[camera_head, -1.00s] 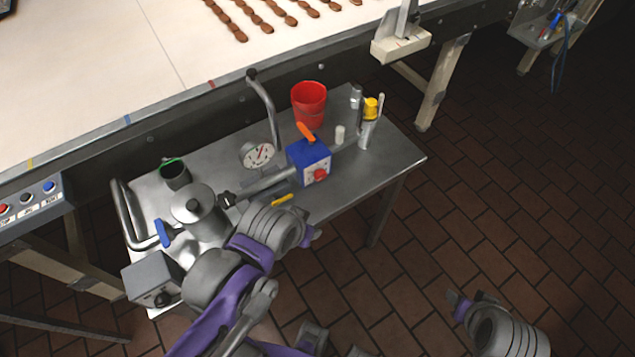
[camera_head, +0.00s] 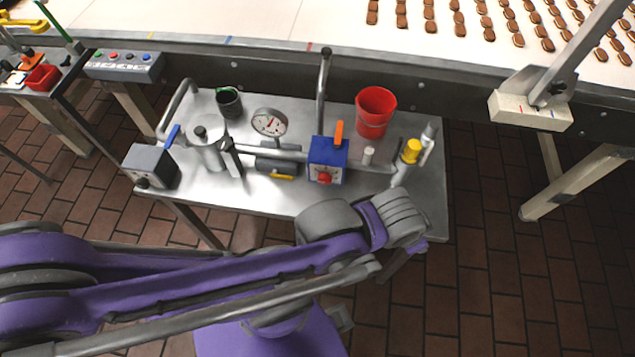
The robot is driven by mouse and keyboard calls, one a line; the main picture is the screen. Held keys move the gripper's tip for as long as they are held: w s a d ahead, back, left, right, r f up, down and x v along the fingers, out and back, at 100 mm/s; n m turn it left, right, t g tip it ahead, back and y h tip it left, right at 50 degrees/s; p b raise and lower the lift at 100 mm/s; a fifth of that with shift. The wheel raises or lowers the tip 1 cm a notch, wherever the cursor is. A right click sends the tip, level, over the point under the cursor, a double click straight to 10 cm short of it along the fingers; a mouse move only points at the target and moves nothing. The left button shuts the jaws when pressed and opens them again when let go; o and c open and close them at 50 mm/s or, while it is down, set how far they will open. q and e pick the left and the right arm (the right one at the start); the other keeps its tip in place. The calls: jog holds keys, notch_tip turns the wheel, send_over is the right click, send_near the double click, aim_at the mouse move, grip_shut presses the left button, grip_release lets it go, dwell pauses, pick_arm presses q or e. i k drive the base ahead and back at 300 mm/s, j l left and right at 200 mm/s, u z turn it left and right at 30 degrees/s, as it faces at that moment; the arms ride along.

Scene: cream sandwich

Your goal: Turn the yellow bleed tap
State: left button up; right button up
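A small yellow lever (camera_head: 283,177) sits low on the front of the pipework, left of a blue box (camera_head: 327,160) with an orange handle and a red knob. A yellow cap (camera_head: 411,150) tops an upright metal fitting at the pipe's right end. I cannot tell for certain which yellow part is the bleed tap. My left arm reaches across the front, and its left gripper (camera_head: 418,246) is by the table's front right edge, apart from both yellow parts. The wrist hides most of its fingers. My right gripper is not in view.
The steel table (camera_head: 290,203) also carries a red bucket (camera_head: 375,112), a gauge (camera_head: 269,123), a dark cup (camera_head: 229,103), a metal pot (camera_head: 212,155) and a grey box (camera_head: 150,165). A conveyor with biscuits runs behind. Tiled floor lies free at right.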

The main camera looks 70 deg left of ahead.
aim_at(275, 175)
jog(key=i+l+u, duration=0.2)
jog(key=i+l, duration=0.2)
jog(key=i+l+u, duration=0.2)
jog(key=i+l, duration=0.15)
jog(key=l, duration=0.2)
jog(key=u, duration=3.35)
